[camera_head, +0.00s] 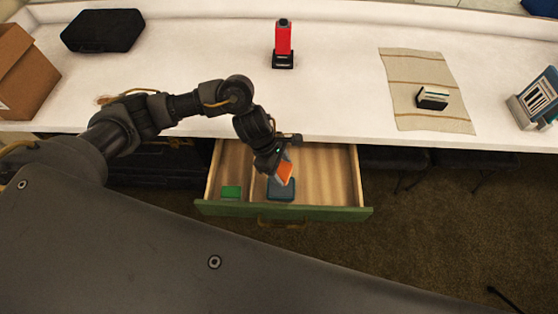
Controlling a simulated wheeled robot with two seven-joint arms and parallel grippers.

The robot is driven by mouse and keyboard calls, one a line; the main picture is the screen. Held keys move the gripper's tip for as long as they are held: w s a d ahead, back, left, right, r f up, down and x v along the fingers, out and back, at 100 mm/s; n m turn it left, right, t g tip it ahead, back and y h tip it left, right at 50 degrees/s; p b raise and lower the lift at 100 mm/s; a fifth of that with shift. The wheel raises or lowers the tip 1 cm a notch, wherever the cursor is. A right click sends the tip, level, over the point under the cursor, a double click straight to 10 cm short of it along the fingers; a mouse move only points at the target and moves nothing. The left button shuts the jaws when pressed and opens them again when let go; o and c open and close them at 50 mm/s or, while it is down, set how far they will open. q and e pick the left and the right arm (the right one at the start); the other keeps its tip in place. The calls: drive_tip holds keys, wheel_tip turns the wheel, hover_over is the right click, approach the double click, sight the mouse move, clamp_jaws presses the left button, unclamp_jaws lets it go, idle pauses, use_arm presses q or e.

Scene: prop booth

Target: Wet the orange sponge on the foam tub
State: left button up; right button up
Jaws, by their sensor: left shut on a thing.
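The orange sponge (284,172) is held by my left gripper (278,160), which is shut on it. The sponge is tilted, with a pale strip along one edge. It is over the open drawer, just above a blue tub (281,195), which looks like the foam tub. From this angle I cannot tell whether the sponge touches the tub. The gripper and sponge hide the tub's far part. My right gripper is not in view.
The green-fronted drawer (300,211) stands open below the white counter (200,60); a green block (231,192) lies in its left compartment. On the counter are a black case (103,30), a cardboard box (25,72), a red device (283,40) and a beige cloth (415,65).

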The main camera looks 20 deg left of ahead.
use_arm(q)
drive_tip(key=shift+s+a+f+n+t+p, duration=0.1)
drive_tip(key=shift+s+n+t+p, duration=0.15)
drive_tip(key=shift+n, duration=0.3)
drive_tip(key=shift+s+f+n+t+p, duration=0.15)
drive_tip(key=shift+n+p, duration=0.1)
drive_tip(key=shift+n, duration=0.3)
drive_tip(key=shift+a+f+n, duration=0.1)
drive_tip(key=shift+f+n, duration=0.1)
drive_tip(key=shift+n, duration=0.2)
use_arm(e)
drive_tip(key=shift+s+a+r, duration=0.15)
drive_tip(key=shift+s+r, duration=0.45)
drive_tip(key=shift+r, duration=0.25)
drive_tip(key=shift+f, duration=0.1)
use_arm(q)
drive_tip(key=shift+f+b, duration=2.2)
drive_tip(key=shift+f, duration=0.8)
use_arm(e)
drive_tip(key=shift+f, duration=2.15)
use_arm(q)
drive_tip(key=shift+f+b, duration=0.45)
drive_tip(key=shift+b, duration=0.1)
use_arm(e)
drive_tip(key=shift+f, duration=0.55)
use_arm(q)
drive_tip(key=shift+s+f, duration=0.1)
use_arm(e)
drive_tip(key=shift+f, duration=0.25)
